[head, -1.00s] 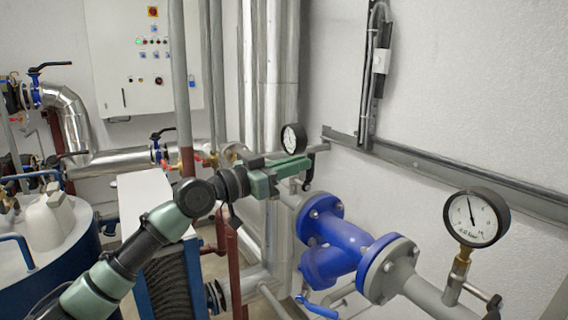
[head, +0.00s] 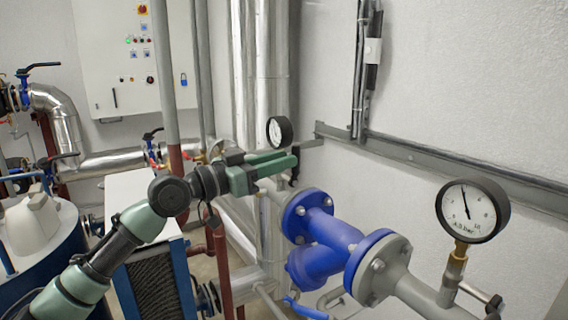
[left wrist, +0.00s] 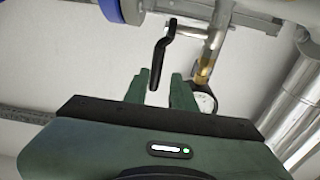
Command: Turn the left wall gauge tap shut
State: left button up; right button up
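The left wall gauge (head: 280,132) is a round white dial with a black rim, beside the vertical pipes. It also shows partly behind a finger in the left wrist view (left wrist: 205,101). Its tap has a black lever handle (left wrist: 159,58), which hangs down in the head view (head: 294,182). My left gripper (head: 296,162) is at this tap, its fingers pointing right. In the left wrist view the fingers (left wrist: 158,88) are apart, with the lever's free end between them and a gap visible on both sides. My right gripper is out of view.
A second gauge (head: 472,210) with its own black-handled tap stands at the right. A blue flanged valve body (head: 328,240) lies on the pipe below. A grey rail (head: 420,160) runs along the wall. A control cabinet (head: 125,60) hangs at the back left.

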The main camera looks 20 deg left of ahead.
pick_arm(q)
jog(key=b+v, duration=0.3)
jog(key=v, duration=0.3)
jog(key=shift+r, duration=0.45)
jog(key=shift+s, duration=0.1)
jog(key=shift+s+f+b, duration=0.1)
jog(key=shift+b, duration=0.2)
jog(key=b+v, duration=0.5)
jog(key=v, duration=0.2)
jog(key=shift+s+a, duration=0.25)
